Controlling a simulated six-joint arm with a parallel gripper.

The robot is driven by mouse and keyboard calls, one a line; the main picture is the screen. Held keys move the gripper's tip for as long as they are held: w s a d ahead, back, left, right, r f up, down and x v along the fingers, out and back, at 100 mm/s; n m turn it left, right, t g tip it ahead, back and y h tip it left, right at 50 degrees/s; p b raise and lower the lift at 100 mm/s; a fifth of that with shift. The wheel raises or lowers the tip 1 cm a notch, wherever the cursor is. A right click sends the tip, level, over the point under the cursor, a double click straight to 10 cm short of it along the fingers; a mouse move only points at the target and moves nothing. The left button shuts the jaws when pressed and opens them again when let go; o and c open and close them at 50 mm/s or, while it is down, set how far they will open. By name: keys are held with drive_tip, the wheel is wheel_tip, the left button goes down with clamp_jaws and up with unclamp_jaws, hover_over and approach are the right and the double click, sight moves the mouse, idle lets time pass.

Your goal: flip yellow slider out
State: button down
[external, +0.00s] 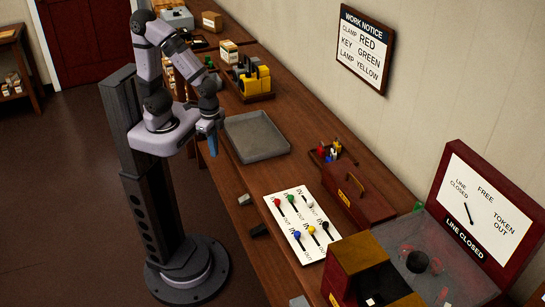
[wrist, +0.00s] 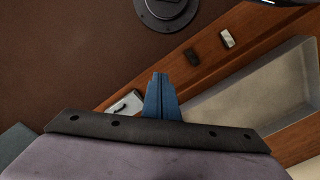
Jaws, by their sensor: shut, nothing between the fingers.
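The yellow slider (external: 311,229) is a small yellow knob on the white lever panel (external: 290,211) on the bench, in the row nearer the front, between the blue knob (external: 297,235) and a black knob (external: 325,225). IN and OUT labels stand beside the slots; which end the yellow knob is at is too small to tell. My gripper (external: 209,143) has blue fingers and is well away from the panel, near the grey tray's left edge. In the wrist view my gripper (wrist: 161,97) is shut and empty; the panel is not visible there.
The grey tray (external: 256,154) lies between my gripper and the panel. Right of the panel stand a red box (external: 357,198), a brown-yellow box (external: 357,253) and a LINE CLOSED dial board (external: 487,205). The wall notice (external: 364,50) reads LAMP YELLOW.

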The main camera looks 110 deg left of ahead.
drive_tip(key=s+d+f+m+g+b, duration=0.1)
drive_tip(key=s+d+f+m+g, duration=0.1)
drive_tip(key=s+d+f+m, duration=0.3)
drive_tip(key=w+d+f+m+t+y+b, duration=0.15)
drive_tip(key=w+d+m, duration=0.25)
drive_tip(key=w+d, duration=0.4)
drive_tip(key=w+d+r+m+t, duration=0.2)
drive_tip(key=w+d+r+t, duration=0.1)
drive_tip(key=w, duration=0.5)
drive_tip(key=w+d+r+m+t, duration=0.2)
drive_tip(key=w+r+t, duration=0.1)
drive_tip(key=w, duration=0.6)
drive_tip(key=w+d+r+m+t, duration=0.3)
drive_tip(key=w+r, duration=0.2)
drive_tip(key=w, duration=0.3)
drive_tip(key=shift+w+d+t, duration=0.25)
drive_tip(key=shift+d+t, duration=0.1)
